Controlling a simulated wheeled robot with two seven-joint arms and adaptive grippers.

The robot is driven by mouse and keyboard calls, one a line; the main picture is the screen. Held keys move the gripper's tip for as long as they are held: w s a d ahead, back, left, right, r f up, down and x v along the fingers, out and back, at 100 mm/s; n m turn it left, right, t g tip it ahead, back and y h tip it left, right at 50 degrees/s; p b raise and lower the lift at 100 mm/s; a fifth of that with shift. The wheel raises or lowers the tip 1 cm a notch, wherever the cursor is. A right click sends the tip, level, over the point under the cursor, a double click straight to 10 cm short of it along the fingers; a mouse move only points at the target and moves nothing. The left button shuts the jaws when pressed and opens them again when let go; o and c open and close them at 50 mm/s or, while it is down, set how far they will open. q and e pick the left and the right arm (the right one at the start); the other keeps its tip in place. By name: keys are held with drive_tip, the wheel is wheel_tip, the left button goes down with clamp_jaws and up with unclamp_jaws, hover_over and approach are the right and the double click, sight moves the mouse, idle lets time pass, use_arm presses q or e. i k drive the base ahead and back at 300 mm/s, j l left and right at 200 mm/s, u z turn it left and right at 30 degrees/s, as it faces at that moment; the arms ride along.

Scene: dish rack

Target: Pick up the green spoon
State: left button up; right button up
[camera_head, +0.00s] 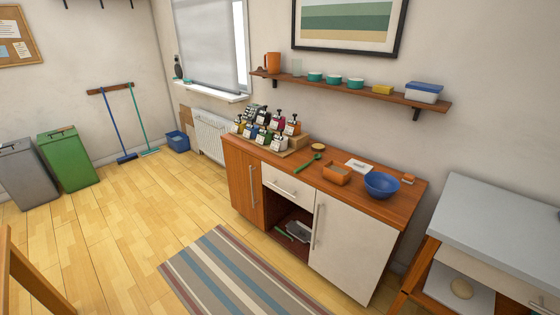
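A small green spoon (308,163) lies on the wooden countertop (408,198) of the cabinet, between the bottles and the orange container. Its round end is toward the upper right and its handle points to the lower left. Neither of my grippers shows in the head view.
An orange container (336,174), a blue bowl (381,185) and several bottles (264,135) share the countertop. A grey-topped table (500,222) stands at the right. A striped rug (235,278) lies before the cabinet. The wooden floor at left is mostly clear.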

sight(317, 156)
drive_tip(key=i+j+u, duration=0.2)
drive_tip(key=i, duration=0.15)
drive_tip(key=i+u, duration=0.15)
drive_tip(key=i, duration=0.2)
drive_tip(key=i+j+z, duration=0.75)
drive_tip(key=j+z, duration=0.2)
drive_tip(key=i+j+z, duration=0.15)
drive_tip(key=j+z, duration=0.3)
drive_tip(key=i+j+z, duration=0.1)
drive_tip(key=j+z, duration=1.05)
drive_tip(key=j, duration=0.2)
drive_tip(key=k+j+z, duration=0.2)
drive_tip(key=j, duration=0.25)
drive_tip(key=i+j, duration=0.05)
drive_tip(key=i, duration=0.05)
